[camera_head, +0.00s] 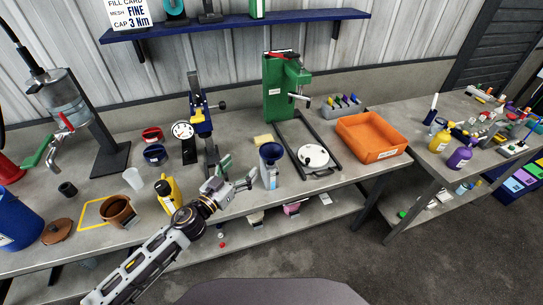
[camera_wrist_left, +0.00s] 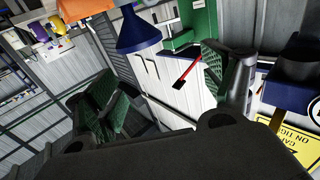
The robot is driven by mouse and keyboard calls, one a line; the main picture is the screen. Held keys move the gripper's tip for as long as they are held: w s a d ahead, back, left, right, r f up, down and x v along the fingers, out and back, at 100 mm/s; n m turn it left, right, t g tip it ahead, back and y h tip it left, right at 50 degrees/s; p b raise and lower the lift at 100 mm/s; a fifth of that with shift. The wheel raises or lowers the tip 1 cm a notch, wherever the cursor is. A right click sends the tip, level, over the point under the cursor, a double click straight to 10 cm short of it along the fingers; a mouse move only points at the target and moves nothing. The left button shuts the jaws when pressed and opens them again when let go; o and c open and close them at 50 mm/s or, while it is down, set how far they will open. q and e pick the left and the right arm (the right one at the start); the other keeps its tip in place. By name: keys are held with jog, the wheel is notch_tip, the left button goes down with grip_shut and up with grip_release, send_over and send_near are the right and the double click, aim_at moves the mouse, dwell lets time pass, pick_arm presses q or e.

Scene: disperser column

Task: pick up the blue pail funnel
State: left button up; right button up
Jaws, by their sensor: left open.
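The blue pail funnel (camera_head: 271,152) sits wide end up on top of a pale stand or bottle near the front edge of the workbench, in the middle of the head view. In the left wrist view a blue cone that looks like the funnel (camera_wrist_left: 138,36) shows near the top, beyond the fingers. My left gripper (camera_head: 239,174) is open, with nothing between its fingers. It is just left of the funnel and apart from it. In the left wrist view its two green-padded fingers (camera_wrist_left: 165,65) are spread wide. My right gripper is not in view.
A yellow bottle (camera_head: 166,193) and a brown pot (camera_head: 118,212) stand left of the gripper. A green press (camera_head: 279,88) with a round white plate stands behind the funnel to the right. An orange tray (camera_head: 371,139) lies farther right. Blue column equipment (camera_head: 201,120) stands behind the gripper.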

pick_arm(q)
jog(key=shift+s+d+f+m+g+h, duration=0.25)
jog(key=shift+d+f+m+g+h, duration=0.1)
jog(key=shift+d+m+g+h, duration=0.15)
jog(key=shift+s+d+f+m+g+h, duration=0.2)
jog(key=shift+d+f+m+g+h, duration=0.2)
jog(key=shift+m+h, duration=0.15)
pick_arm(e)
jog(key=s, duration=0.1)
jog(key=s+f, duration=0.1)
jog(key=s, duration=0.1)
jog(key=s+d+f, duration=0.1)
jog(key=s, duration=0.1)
pick_arm(q)
jog(key=shift+r, duration=0.1)
jog(key=p, duration=0.2)
send_near(271, 153)
jog(key=shift+w+d+r, duration=0.3)
jog(key=shift+w+d, duration=0.45)
jog(key=shift+d, duration=0.15)
jog(key=shift+w+d+r, duration=0.25)
jog(key=shift+w+d, duration=0.55)
jog(key=shift+d, duration=0.05)
jog(key=shift+w+d, duration=0.1)
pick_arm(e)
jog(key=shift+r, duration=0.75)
